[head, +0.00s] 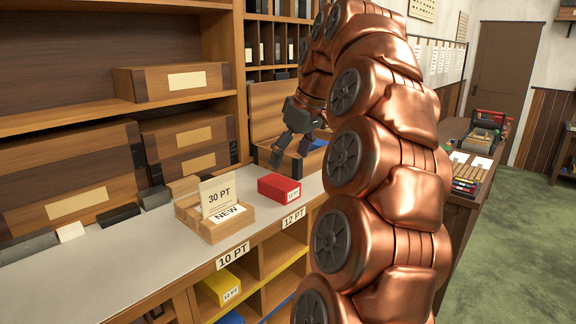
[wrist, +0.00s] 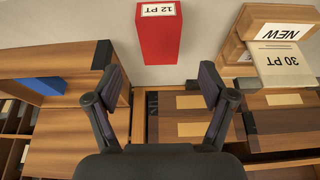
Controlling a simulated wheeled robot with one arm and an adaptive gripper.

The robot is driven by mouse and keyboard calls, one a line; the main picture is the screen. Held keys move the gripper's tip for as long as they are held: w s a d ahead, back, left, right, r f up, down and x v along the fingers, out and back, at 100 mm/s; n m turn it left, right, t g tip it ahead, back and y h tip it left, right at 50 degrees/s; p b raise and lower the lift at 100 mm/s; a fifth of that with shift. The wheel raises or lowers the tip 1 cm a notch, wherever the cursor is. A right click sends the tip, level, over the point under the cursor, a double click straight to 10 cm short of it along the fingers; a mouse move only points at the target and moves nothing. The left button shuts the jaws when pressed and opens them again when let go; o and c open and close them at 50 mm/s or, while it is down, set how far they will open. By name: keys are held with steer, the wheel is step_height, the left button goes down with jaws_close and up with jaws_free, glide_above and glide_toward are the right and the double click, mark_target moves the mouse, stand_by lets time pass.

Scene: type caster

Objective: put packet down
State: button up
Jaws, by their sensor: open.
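A red packet (head: 279,188) labelled 12 PT lies on the grey counter top (head: 130,262), to the right of a small wooden stand with cards. In the wrist view the red packet (wrist: 157,35) rests beyond my fingertips, centred between them. My gripper (head: 290,150) is open and empty. It is above the back of the counter, behind the packet in the head view. The wrist view shows its two fingers (wrist: 162,88) spread apart, with a gap between them and the packet.
The wooden stand (head: 213,220) holds 30 PT and NEW cards. Wooden cases (head: 66,187) line the back. Shelf bays below carry 10 PT (head: 233,256) and 12 PT (head: 293,217) labels; a yellow packet (head: 222,287) sits in one. The counter's left front is clear.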

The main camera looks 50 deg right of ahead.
steer(key=shift+p+v, duration=0.3)
steer(key=shift+v, duration=1.45)
steer(key=shift+s, duration=0.1)
